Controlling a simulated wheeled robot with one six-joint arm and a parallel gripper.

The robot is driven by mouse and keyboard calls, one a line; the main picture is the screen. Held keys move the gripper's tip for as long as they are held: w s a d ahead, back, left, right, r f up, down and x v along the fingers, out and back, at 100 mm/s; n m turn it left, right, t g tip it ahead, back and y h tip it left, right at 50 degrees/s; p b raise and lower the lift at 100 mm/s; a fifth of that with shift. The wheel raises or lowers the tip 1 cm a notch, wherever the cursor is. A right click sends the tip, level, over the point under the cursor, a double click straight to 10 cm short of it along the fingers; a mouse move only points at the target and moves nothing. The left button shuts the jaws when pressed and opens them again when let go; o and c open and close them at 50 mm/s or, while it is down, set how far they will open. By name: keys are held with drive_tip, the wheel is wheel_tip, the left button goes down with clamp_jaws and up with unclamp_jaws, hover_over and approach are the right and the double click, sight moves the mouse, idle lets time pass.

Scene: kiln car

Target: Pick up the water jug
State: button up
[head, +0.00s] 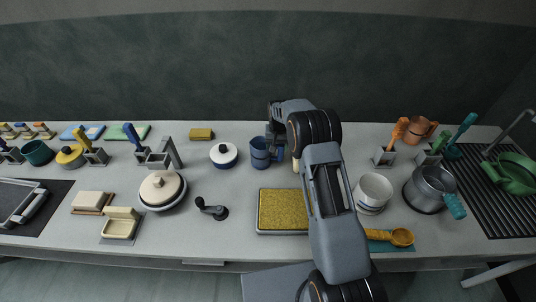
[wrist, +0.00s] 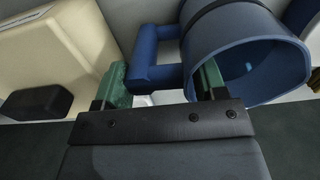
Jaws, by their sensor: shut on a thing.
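The blue jug (head: 260,155), a cylinder with a side handle and a dark band, stands towards the back of the counter, left of my arm in the head view. In the wrist view, the jug (wrist: 235,45) lies on its side in the picture with its open rim to the right. My gripper (wrist: 161,78) is shut on the jug, with its green fingertips on either side of the handle (wrist: 146,58). The right fingertip overlaps the jug's body in the picture. In the head view my wrist hides the fingertips. I cannot tell whether the jug is off the counter.
A yellow sponge tray (head: 284,232) is in front of the jug, and a white lidded pot (head: 224,157) is left of it. Right of my arm are a white pot (head: 373,188), a grey pot (head: 425,190) and a copper mug (head: 420,127). A cream object (wrist: 60,50) is close by.

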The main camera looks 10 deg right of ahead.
clamp_jaws()
drive_tip(key=shift+r, duration=0.1)
idle(0.4)
